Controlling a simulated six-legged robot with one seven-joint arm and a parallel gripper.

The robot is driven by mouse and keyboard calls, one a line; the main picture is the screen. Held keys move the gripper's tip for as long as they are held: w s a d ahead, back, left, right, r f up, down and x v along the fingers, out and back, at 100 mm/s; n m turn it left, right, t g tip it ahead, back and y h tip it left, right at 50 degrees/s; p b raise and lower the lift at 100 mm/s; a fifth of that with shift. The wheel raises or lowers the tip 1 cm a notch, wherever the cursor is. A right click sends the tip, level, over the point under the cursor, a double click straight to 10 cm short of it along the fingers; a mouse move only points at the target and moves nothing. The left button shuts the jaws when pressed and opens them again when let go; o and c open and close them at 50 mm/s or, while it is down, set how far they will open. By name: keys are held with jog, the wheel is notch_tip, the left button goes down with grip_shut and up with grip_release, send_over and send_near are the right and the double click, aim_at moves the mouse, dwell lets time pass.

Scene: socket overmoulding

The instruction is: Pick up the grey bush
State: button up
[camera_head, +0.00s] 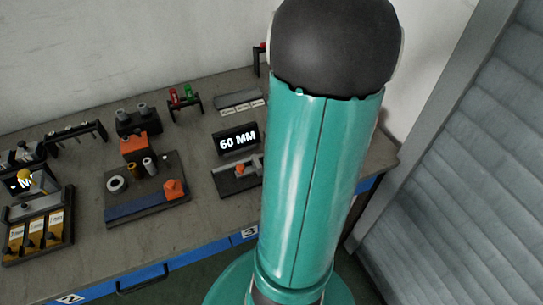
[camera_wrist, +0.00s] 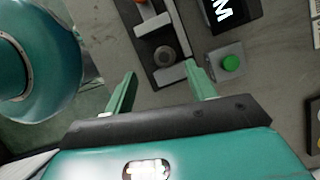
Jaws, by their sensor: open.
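My gripper (camera_wrist: 161,69) is open in the wrist view, its two green fingers apart with nothing between them. Just beyond the fingertips, a round grey piece with a dark centre (camera_wrist: 164,55) sits on a dark fixture (camera_wrist: 150,66) beside pale bars; I cannot tell whether it is the grey bush. In the head view, a small grey upright cylinder (camera_head: 148,164) and a pale ring (camera_head: 115,184) stand on a dark tray (camera_head: 152,192). Two grey cylinders (camera_head: 125,115) stand in a black block behind. My arm hides my gripper in the head view.
A "60 MM" display (camera_head: 237,139) stands behind a gauge with an orange part (camera_head: 240,170). A green button (camera_wrist: 231,62) is on a grey box right of the fixture. An orange block (camera_head: 174,188) sits on the tray. Yellow-labelled bins (camera_head: 35,230) stand at left.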

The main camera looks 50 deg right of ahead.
jog(key=x, duration=0.7)
jog(key=shift+w, duration=0.45)
jog(key=c, duration=1)
